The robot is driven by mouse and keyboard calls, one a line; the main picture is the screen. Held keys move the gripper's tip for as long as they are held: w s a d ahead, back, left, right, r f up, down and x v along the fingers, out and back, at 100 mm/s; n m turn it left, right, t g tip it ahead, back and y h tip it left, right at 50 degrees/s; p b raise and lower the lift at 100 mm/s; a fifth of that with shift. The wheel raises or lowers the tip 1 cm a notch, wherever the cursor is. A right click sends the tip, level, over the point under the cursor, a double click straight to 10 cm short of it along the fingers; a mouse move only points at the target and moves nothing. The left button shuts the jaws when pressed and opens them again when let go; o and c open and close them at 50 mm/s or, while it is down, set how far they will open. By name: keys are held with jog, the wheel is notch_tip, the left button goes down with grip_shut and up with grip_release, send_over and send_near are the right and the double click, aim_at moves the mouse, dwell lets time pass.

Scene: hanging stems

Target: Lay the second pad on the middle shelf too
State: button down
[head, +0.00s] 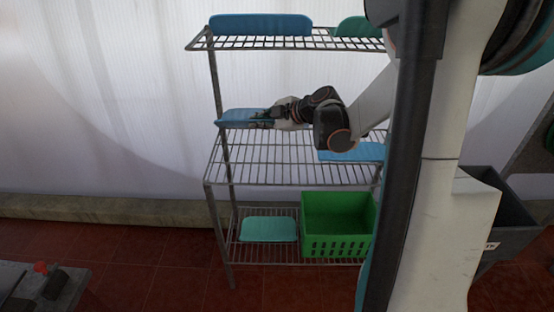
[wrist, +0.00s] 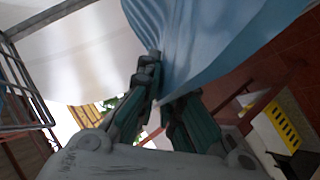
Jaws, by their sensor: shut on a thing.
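My gripper (head: 264,117) is shut on a blue pad (head: 238,118), gripping it at its right end in the head view. The held pad is roughly level, over the left part of the middle shelf (head: 255,172); I cannot tell whether it touches the wires. In the wrist view the pad (wrist: 205,35) fills the upper middle, between the fingers (wrist: 162,80). Another blue pad (head: 352,152) lies on the right of the middle shelf, partly hidden by my arm.
The top shelf holds a blue pad (head: 260,25) and a green pad (head: 357,27). The bottom shelf holds a teal pad (head: 268,229) and a green crate (head: 338,222). The middle shelf's front left is bare. A rack post (head: 217,95) stands close to the held pad.

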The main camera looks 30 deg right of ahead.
notch_tip(320, 180, down, 17)
jog(key=b, duration=0.5)
jog(key=shift+b, duration=0.3)
jog(key=shift+r, duration=0.1)
jog(key=c, duration=2.2)
grip_release()
jog(key=shift+f, duration=0.2)
jog(key=o, duration=0.4)
jog(key=shift+o, duration=0.2)
jog(key=shift+r, duration=0.1)
jog(key=shift+r, duration=0.15)
jog(key=p+v, duration=0.3)
jog(key=v, duration=0.9)
